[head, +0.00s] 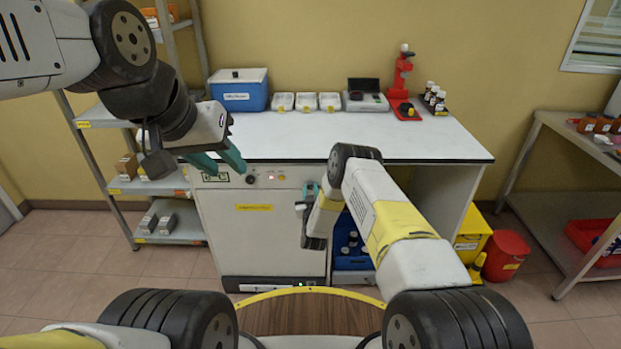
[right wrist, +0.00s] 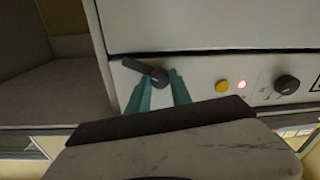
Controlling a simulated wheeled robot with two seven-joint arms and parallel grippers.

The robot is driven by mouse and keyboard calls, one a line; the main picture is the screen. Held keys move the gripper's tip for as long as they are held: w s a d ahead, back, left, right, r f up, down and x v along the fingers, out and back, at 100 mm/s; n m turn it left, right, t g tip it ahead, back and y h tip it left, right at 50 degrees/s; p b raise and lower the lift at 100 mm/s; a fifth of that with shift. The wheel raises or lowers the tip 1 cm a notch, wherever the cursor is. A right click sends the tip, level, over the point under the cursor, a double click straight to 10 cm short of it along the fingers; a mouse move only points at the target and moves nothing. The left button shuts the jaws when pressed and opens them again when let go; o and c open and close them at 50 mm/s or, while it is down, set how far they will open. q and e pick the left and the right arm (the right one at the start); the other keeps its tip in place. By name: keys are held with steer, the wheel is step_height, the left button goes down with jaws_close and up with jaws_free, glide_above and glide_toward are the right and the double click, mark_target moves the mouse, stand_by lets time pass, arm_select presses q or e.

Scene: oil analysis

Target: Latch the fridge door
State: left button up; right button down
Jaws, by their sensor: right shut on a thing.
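The fridge (head: 265,240) is the white cabinet under the left part of the counter. Its door bears a yellow label and looks closed, with a thin dark seam along the control panel in the right wrist view. A dark latch lever (right wrist: 143,67) sits on the panel near the corner of the door, lying slanted. My right gripper (head: 309,190) is at the fridge's upper right edge. In the right wrist view its teal fingers (right wrist: 163,84) are closed around the latch's round pivot end. My left gripper (head: 225,160) hangs empty, fingers apart, above the counter's left front.
The counter (head: 390,147) holds a blue cooler box (head: 240,92), white trays, a scale, a red stand and several bottles. A panel with a red light and knobs is above the door. An open bay with a blue crate (head: 352,262) lies right of the fridge.

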steer(key=m, duration=0.6)
steer(key=shift+m, duration=0.3)
steer(key=m, duration=0.6)
steer(key=shift+h, duration=0.3)
steer(key=shift+m, duration=0.3)
steer(key=c, duration=1.1)
jaws_free()
steer(key=shift+c, duration=0.2)
steer(key=s, duration=0.7)
steer(key=shift+s+f, duration=0.25)
steer(key=shift+s, duration=0.15)
